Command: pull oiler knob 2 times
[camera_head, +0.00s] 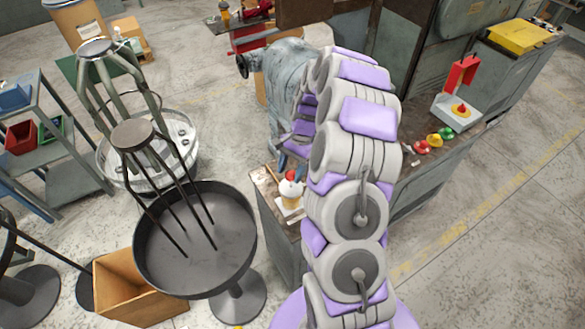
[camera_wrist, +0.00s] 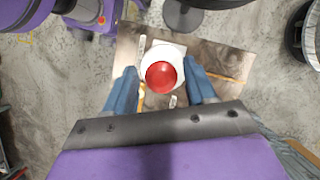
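The oiler (camera_head: 290,194) is a white rounded body on a small base, standing on the near corner of the metal bench. Its red knob (camera_head: 291,176) sits on top. In the wrist view the red knob (camera_wrist: 161,77) is seen from above, with the white oiler body (camera_wrist: 163,52) around it. My gripper (camera_wrist: 160,72) has its two blue fingers apart, one on each side of the knob, with a visible gap on both sides. In the head view a blue fingertip (camera_head: 282,161) shows just above the knob; my arm hides most of the gripper.
A dark round tray (camera_head: 150,258) on a stand is left of the bench. A red-armed device (camera_head: 461,75) and several coloured push buttons (camera_head: 433,141) sit along the bench to the right. A cardboard box (camera_head: 110,290) lies on the floor.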

